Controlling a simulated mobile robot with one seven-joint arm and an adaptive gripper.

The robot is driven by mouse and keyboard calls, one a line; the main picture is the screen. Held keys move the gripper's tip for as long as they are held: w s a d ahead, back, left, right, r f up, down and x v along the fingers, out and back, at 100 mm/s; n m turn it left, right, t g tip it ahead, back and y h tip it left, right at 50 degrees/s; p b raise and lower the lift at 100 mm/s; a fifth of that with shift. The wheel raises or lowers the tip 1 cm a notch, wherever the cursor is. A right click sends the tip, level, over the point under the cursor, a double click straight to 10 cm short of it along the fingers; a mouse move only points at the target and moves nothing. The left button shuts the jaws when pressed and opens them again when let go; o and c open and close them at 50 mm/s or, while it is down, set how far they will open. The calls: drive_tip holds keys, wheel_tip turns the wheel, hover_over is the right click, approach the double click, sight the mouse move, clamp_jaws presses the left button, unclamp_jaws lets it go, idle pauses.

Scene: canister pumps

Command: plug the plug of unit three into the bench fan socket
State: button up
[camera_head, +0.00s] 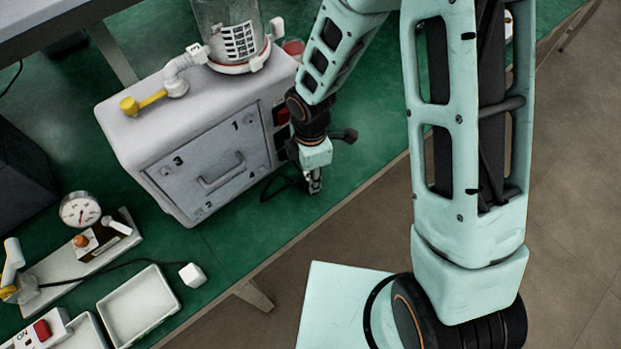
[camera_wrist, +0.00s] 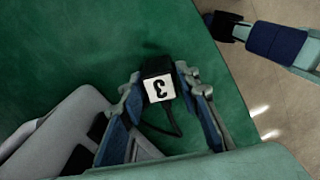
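The plug of unit three (camera_wrist: 154,66) is black with a white label marked 3, seen in the wrist view. My gripper (camera_wrist: 162,82) has a finger on each side of the plug and looks shut on it, low over the green bench. In the head view my gripper (camera_head: 314,184) is right of the grey cabinet, near the bench's front edge; the plug is too small to make out there. A black cord (camera_wrist: 172,122) runs from the plug back toward the cabinet. I cannot identify the bench fan socket in either view.
The grey cabinet (camera_head: 215,140) carries panel marks 1, 2 and 3, with a glass canister (camera_head: 232,35) on top. A gauge board (camera_head: 85,250), white trays (camera_head: 138,305), a white block (camera_head: 192,275) and a red-switched strip (camera_head: 42,330) lie left. Green bench right of my gripper is clear.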

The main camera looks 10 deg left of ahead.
drive_tip(key=c, duration=0.7)
drive_tip(key=shift+o, duration=0.2)
